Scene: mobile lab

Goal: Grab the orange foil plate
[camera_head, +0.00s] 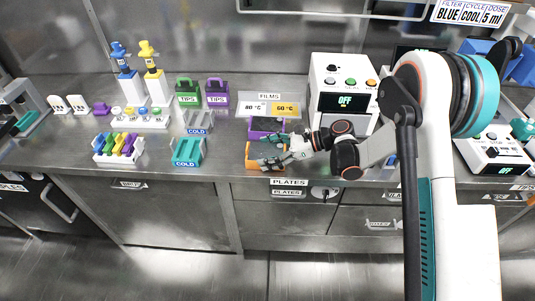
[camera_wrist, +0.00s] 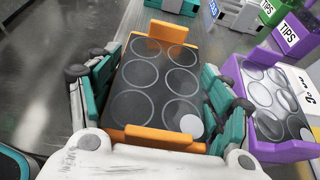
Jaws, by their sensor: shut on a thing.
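The orange foil plate (camera_wrist: 150,139) lies between the two fingers of my gripper (camera_wrist: 158,95) in the wrist view. It has orange end walls and a dark top with several round wells; a pale disc shows at one well. My teal-padded fingers are shut on its long sides. In the head view the orange plate (camera_head: 251,154) is at the front edge of the counter, and my gripper (camera_head: 273,161) reaches it from the right and hides part of it. I cannot tell whether it is lifted.
A purple foil plate (camera_wrist: 281,151) sits close to the right of my gripper. A teal COLD rack (camera_head: 187,152) stands to the left on the counter (camera_head: 222,150). The white machine (camera_head: 342,70) stands behind my wrist. The FILMS holder (camera_head: 242,104) is behind the plates.

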